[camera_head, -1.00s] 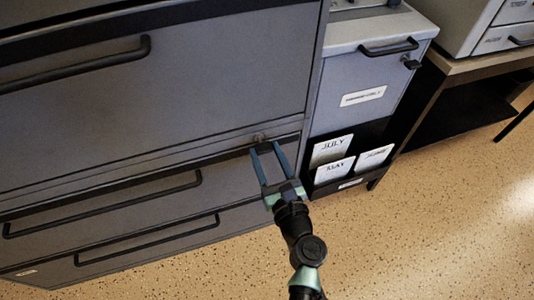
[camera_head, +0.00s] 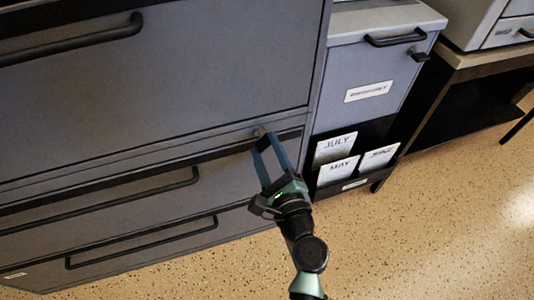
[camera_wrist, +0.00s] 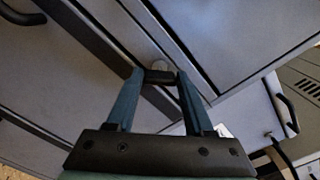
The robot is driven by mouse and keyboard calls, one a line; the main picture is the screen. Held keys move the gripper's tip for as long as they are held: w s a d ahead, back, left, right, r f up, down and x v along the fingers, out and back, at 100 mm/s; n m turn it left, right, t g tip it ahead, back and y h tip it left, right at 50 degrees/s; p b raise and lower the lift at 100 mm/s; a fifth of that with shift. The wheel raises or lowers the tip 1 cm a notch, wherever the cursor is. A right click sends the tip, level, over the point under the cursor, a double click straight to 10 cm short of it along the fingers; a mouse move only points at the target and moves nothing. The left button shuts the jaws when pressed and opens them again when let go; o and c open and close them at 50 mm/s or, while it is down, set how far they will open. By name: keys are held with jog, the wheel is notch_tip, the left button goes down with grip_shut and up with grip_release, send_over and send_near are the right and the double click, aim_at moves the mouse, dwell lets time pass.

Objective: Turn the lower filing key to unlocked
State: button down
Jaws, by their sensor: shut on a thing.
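The lower filing key is a small dark bar (camera_wrist: 158,77) between my fingertips in the wrist view. It sits at a round, pale metal lock (camera_wrist: 162,65) on the grey cabinet (camera_head: 170,95). In the head view the lock (camera_head: 259,132) shows as a small spot on the strip near the cabinet's right edge, just above the lower drawers. My gripper (camera_head: 264,145) reaches it from below and in front, shut on the key. The fingers hide most of the key in the head view. I cannot read whether the lock stands at locked or unlocked.
Drawer handles (camera_head: 150,190) stick out to the left of my gripper. To the right stands a smaller cabinet (camera_head: 345,60) with a key at its top right and a rack of month cards (camera_head: 334,148). A desk (camera_head: 480,62) is farther right. The speckled floor in front is clear.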

jog(key=n+b, duration=0.1)
jog(key=n, duration=0.2)
jog(key=n+b, duration=0.1)
jog(key=shift+f+n+b, duration=0.25)
jog(key=shift+n+b, duration=0.05)
jog(key=shift+b, duration=0.05)
jog(key=shift+n+b, duration=1.4)
jog(key=shift+n, duration=0.9)
jog(key=shift+c, duration=1.4)
grip_release()
jog(key=shift+r, duration=0.1)
jog(key=shift+s, duration=0.1)
jog(key=p+v, duration=0.1)
jog(key=v, duration=1.1)
jog(key=shift+s, duration=0.4)
jog(key=shift+d, duration=0.1)
